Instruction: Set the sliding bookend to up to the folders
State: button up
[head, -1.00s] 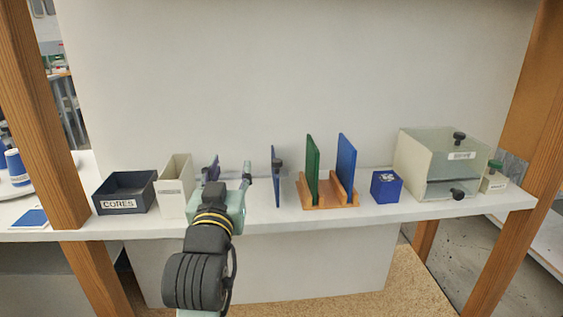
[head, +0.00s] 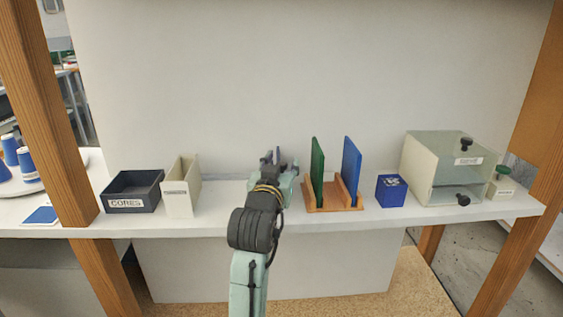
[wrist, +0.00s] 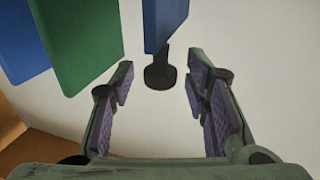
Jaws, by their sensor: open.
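The sliding bookend (wrist: 166,22) is a blue upright plate with a dark round knob (wrist: 160,76) in the wrist view. My gripper (wrist: 158,92) is open, its purple-padded fingers on either side of the knob with a gap at each side. In the head view my gripper (head: 280,162) stands in front of the bookend and hides most of it. The green folder (head: 318,172) and blue folder (head: 351,170) stand upright in a wooden rack (head: 333,207) to the right of my gripper. The green folder (wrist: 80,45) and blue folder (wrist: 18,40) show at the left in the wrist view.
A dark CORES box (head: 128,204) and a tall cream holder (head: 178,198) stand left on the white shelf (head: 225,215). A blue cube (head: 390,190), a clear-fronted case (head: 440,165) and a small green-knobbed box (head: 500,183) stand right of the rack.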

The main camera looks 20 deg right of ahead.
jog(key=shift+c, duration=0.3)
grip_shut()
dwell(0.4)
jog(key=shift+w, duration=0.1)
